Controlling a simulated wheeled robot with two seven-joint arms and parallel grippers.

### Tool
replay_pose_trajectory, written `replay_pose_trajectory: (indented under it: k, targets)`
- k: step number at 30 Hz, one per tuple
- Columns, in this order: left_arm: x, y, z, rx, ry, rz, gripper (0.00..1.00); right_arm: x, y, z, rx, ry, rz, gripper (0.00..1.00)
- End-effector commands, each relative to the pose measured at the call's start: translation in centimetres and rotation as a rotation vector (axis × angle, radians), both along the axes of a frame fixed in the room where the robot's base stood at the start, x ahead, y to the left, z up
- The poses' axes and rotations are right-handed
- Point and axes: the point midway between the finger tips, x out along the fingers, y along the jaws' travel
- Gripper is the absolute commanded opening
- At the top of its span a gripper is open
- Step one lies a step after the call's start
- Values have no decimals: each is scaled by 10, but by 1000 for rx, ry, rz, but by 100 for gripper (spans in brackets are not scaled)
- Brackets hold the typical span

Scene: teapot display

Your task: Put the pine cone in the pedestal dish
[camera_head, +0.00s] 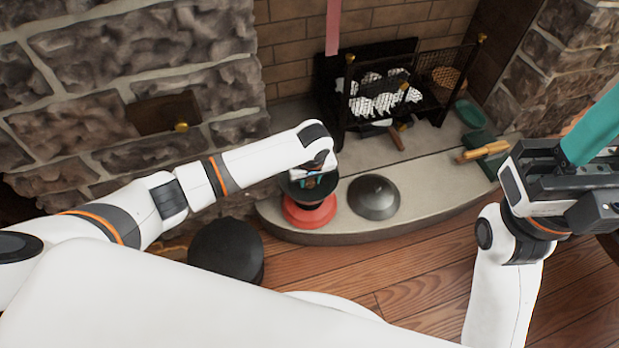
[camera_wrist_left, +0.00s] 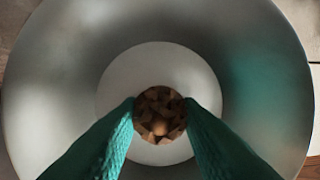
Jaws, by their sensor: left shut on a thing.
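My left gripper (camera_head: 312,180) is shut on the brown, faceted pine cone (camera_wrist_left: 160,115), held between its teal fingertips. In the left wrist view the pedestal dish (camera_wrist_left: 55,85), a wide grey round bowl with a paler centre, lies beneath the cone. The cone shows in front of the dish's centre; whether it touches cannot be told. In the head view a dark round form on a red base (camera_head: 306,214) stands directly below this gripper, which partly hides it. My right gripper (camera_head: 588,140) is at the right edge, away from the dish; its opening cannot be made out.
A grey domed object (camera_head: 374,198) sits just right of the red base on the stone hearth (camera_head: 432,172). A fireplace basket (camera_head: 385,88) stands behind. A green-and-wood item (camera_head: 484,152) and a teal dish (camera_head: 468,112) are farther right. Stone wall rises at left.

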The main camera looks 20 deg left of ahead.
Motion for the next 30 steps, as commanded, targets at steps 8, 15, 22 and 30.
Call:
replay_pose_trajectory:
  k: [8,15,22,30]
  targets:
    - [0,0,-3,0,0,0,53,0,0,-1,0,6,1,40]
    - [0,0,-3,0,0,0,53,0,0,-1,0,6,1,40]
    - [-1,-1,15,-1,-1,0,53,0,0,3,2,13,1,40]
    - [-8,-5,68,-2,0,0,53,-1,-3,-12,10,125,6,40]
